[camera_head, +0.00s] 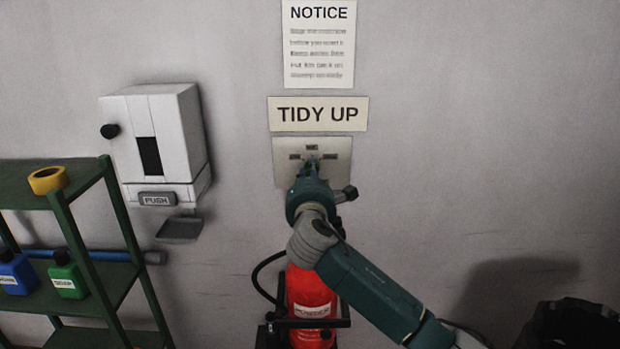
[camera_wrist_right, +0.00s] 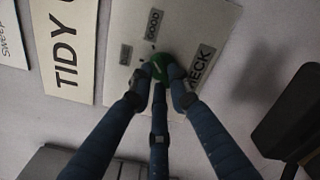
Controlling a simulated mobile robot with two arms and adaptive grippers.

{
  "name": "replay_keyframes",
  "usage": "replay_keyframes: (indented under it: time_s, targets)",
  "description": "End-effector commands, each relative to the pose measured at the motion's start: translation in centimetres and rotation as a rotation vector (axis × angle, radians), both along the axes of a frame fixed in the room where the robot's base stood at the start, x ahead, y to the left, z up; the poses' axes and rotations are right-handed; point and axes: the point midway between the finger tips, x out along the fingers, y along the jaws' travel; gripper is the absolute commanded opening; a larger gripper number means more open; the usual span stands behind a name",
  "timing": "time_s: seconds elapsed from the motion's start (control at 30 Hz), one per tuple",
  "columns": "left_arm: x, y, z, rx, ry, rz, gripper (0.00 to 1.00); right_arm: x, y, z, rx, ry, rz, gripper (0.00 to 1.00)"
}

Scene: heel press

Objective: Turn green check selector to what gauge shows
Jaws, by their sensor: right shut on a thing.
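The green check selector (camera_wrist_right: 160,66) is a round green knob on a pale wall plate (camera_head: 341,152) under the TIDY UP sign. In the wrist view the plate (camera_wrist_right: 205,20) carries a GOOD label, a CHECK label and a smaller unreadable label around the knob. My right gripper (camera_head: 312,166) is shut on the knob; its fingers (camera_wrist_right: 162,77) close around it in the wrist view. The fingers hide part of the knob, so I cannot tell which label it points to. A red fire extinguisher (camera_head: 310,290) stands below, partly behind my right arm. No gauge face is readable. My left gripper is not in view.
A white PUSH dispenser (camera_head: 150,140) hangs on the wall at left. A green shelf (camera_head: 105,285) holds yellow tape (camera_head: 48,180), a blue bottle (camera_head: 16,272) and a green bottle (camera_head: 68,275). A dark bin (camera_head: 570,325) stands lower right. The wall right of the plate is clear.

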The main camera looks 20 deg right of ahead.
Motion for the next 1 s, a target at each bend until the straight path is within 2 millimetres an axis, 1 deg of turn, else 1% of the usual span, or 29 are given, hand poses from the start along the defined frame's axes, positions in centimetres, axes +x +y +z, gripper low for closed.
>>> replay_keyframes:
  time_s: [0.03,0.3,0.77,0.8,0.87,0.9,1.0]
  targets:
    - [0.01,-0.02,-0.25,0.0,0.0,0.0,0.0,-0.01,0.03,-0.25,0.024,-0.004,0.0,0.0]
    - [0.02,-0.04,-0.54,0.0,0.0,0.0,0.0,-0.01,0.01,-0.13,0.097,-0.025,0.0,0.0]
    - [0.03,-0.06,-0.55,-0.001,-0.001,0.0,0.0,-0.01,0.01,-0.11,0.11,-0.027,0.0,0.0]
    - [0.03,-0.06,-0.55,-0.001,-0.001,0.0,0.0,-0.01,0.01,-0.11,0.11,-0.027,0.0,0.23]
    - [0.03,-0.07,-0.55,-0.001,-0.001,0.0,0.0,-0.01,0.01,-0.11,0.109,-0.027,0.0,0.35]
    - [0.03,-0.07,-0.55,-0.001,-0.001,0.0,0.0,-0.01,0.0,-0.08,0.108,-0.028,0.0,0.36]
    - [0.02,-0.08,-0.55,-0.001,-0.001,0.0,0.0,0.0,-0.01,-0.05,0.108,-0.028,0.0,0.36]
